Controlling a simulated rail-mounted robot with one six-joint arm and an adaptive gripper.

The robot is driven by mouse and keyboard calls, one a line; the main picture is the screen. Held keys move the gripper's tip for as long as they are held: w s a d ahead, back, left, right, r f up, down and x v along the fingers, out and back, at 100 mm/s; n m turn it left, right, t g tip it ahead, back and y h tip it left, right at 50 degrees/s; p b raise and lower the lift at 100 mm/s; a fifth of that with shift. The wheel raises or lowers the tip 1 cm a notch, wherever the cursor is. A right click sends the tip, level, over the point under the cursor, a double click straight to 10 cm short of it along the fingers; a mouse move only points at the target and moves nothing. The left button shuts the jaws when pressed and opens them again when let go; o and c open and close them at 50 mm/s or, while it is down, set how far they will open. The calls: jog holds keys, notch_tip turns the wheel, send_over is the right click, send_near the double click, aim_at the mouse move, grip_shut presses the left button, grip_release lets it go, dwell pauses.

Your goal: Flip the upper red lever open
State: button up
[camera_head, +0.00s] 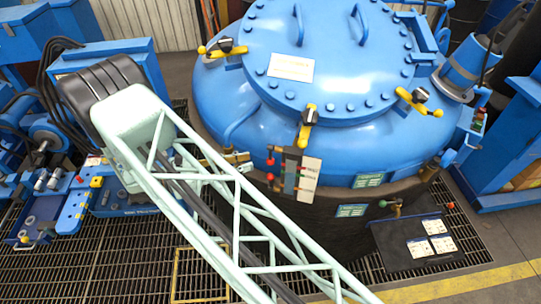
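A small panel with levers (288,170) is fixed to the front side of the round blue furnace (330,110). On its left edge are two red knobs, one above the other. The upper red lever (270,161) is the higher one, and the lower red lever (270,177) is just below it. They are too small to tell their exact angle. A pale plate (310,180) stands to the right of the levers. My gripper is not visible in this view.
A pale green lattice boom with a black ribbed cover crosses the left and lower middle, passing left of the levers. A black sign board (425,243) stands at the lower right. Grating floor (110,255) lies in front. Yellow clamp handles (306,125) stick out around the lid.

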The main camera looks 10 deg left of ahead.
aim_at(271, 159)
jog(key=p+x, duration=0.1)
jog(key=x, duration=0.9)
jog(key=shift+a, duration=0.1)
jog(key=shift+c, duration=0.2)
jog(key=shift+s, duration=0.1)
grip_shut()
